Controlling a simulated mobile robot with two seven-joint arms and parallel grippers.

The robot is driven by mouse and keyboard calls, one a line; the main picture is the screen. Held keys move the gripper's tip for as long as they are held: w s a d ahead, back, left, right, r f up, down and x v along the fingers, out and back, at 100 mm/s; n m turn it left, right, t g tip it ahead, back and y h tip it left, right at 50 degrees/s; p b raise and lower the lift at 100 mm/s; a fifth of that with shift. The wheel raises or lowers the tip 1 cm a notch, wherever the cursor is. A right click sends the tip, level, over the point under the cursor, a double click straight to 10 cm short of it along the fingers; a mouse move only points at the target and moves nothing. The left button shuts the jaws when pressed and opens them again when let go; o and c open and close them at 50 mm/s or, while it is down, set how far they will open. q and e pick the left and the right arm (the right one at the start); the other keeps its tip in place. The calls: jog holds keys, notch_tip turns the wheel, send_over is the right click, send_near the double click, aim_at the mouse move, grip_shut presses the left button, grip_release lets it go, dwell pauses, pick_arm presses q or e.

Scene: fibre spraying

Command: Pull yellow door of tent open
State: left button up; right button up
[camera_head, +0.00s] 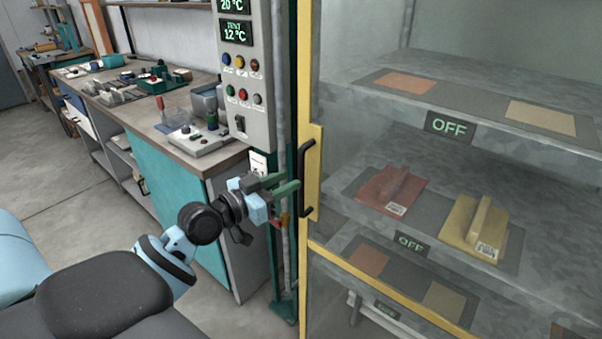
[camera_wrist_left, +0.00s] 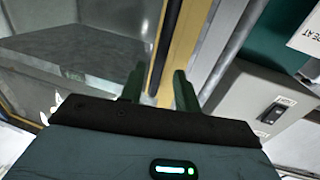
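The tent's yellow-framed door (camera_head: 314,150) has a clear pane and stands upright, seemingly shut. Its black bar handle (camera_head: 306,178) is on the left edge. In the left wrist view the handle (camera_wrist_left: 166,45) runs upward from between the fingers, beside the yellow frame (camera_wrist_left: 183,55). My left gripper (camera_head: 291,188) has green fingers pointing at the handle, their tips very near it. In the left wrist view its fingers (camera_wrist_left: 159,90) are spread apart, with the handle lined up in the gap. I cannot tell whether they touch it. My right gripper is not in view.
A control panel (camera_head: 245,80) on a green post stands left of the door. A cluttered workbench (camera_head: 160,130) is at the left. Floor is open further left.

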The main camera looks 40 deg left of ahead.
pick_arm(q)
jog(key=x, duration=0.5)
jog(key=shift+w+p, duration=0.15)
jog(key=shift+p, duration=0.15)
grip_shut()
